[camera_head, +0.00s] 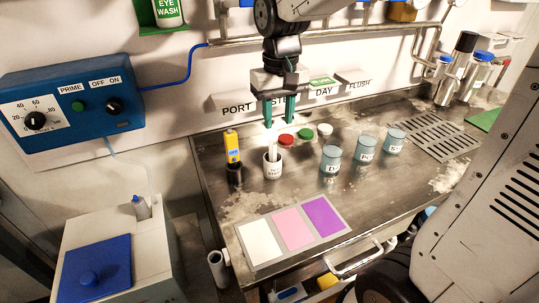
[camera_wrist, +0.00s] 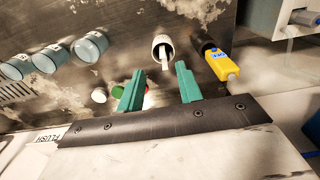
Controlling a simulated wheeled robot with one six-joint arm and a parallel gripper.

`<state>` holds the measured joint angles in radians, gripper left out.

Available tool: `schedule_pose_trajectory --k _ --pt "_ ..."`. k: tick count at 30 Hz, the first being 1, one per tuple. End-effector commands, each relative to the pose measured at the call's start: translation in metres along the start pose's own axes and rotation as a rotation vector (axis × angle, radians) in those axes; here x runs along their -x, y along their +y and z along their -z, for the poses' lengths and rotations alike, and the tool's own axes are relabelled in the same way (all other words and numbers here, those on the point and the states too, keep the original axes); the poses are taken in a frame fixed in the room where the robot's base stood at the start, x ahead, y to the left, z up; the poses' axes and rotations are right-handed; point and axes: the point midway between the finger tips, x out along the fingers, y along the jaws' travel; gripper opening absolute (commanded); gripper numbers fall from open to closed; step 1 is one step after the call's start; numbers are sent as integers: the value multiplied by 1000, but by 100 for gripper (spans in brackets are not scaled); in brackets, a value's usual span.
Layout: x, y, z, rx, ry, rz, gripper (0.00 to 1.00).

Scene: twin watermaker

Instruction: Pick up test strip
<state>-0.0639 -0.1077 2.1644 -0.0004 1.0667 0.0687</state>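A white test strip (camera_head: 273,150) stands upright in a small white cup (camera_head: 272,170) on the metal bench. In the wrist view the strip (camera_wrist: 165,62) sticks out of the cup's mouth (camera_wrist: 163,42). My gripper (camera_head: 279,124) has two green fingers, spread apart with nothing between them. In the head view it hangs just above and slightly right of the strip's top. In the wrist view the cup and strip appear beyond the gap between the fingertips (camera_wrist: 160,66), with the strip nearer the right finger. The strip's lower end is hidden inside the cup.
A yellow meter (camera_head: 232,147) stands in a dark holder left of the cup. Red, green and white caps (camera_head: 306,133) lie close behind it to the right. Several labelled beakers (camera_head: 331,160) stand farther right. A colour card (camera_head: 262,266) lies at the front.

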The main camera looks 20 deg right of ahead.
Motion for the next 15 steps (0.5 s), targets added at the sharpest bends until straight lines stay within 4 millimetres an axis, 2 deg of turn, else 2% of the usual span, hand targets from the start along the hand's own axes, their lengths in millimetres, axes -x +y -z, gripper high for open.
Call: schedule_pose_trajectory --k 1,3,6,15 --pt "-8 -3 13 1 -9 0 35" --pt "-15 -6 26 2 -15 -1 35" --pt "-22 -9 37 3 -18 -1 35" --pt "-53 -11 39 4 -20 -1 35"
